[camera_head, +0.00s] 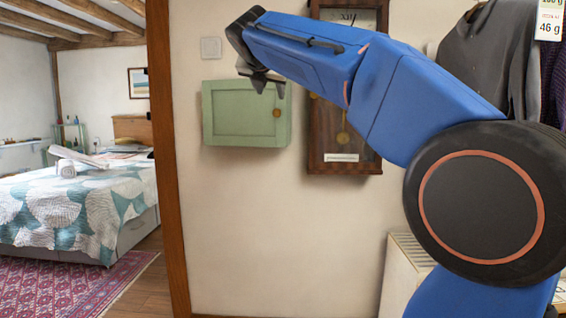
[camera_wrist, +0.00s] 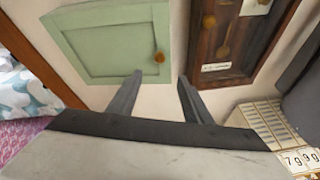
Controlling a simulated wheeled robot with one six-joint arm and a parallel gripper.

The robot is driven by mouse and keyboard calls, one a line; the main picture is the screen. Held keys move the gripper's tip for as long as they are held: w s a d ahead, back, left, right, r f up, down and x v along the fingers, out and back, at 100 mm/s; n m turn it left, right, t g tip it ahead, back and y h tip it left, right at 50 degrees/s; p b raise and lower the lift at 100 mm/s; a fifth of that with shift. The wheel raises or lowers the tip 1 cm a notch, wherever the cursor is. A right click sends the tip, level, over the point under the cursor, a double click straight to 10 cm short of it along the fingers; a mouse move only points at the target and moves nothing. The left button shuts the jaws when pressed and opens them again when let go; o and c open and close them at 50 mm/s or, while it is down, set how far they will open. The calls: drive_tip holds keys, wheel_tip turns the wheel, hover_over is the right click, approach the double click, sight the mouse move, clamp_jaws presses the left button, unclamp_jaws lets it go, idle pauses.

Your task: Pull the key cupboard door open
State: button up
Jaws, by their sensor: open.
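The key cupboard is a small green box on the wall, and its door (camera_head: 237,120) is shut. A round orange-brown knob (camera_head: 277,113) sits at the door's right side. In the wrist view the green door (camera_wrist: 110,48) fills the upper left, with the knob (camera_wrist: 159,57) near its right edge. My gripper (camera_head: 262,86) hangs at the cupboard's upper edge in the head view and covers part of it. In the wrist view my gripper (camera_wrist: 160,77) is open and empty. The knob shows beyond the fingertips, between them and nearer the left one, apart from both.
A dark wooden wall clock (camera_head: 325,130) hangs close to the cupboard's right, partly behind my arm. A light switch (camera_head: 211,47) is above the cupboard. A wooden post (camera_head: 166,150) stands to the left, with a bed (camera_head: 85,210) beyond. Grey clothing (camera_head: 480,55) hangs at right.

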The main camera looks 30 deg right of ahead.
drive_tip(key=s+a+f+m+g+y, duration=0.1)
drive_tip(key=s+f+m, duration=0.3)
drive_tip(key=f, duration=0.5)
drive_tip(key=s+a+f+m+g+y, duration=0.1)
drive_tip(key=s+f+m+y, duration=0.1)
drive_tip(key=s+f+m, duration=0.3)
drive_tip(key=s+f, duration=0.4)
drive_tip(key=f, duration=0.1)
drive_tip(key=shift+a+f, duration=0.15)
drive_tip(key=shift+a, duration=0.1)
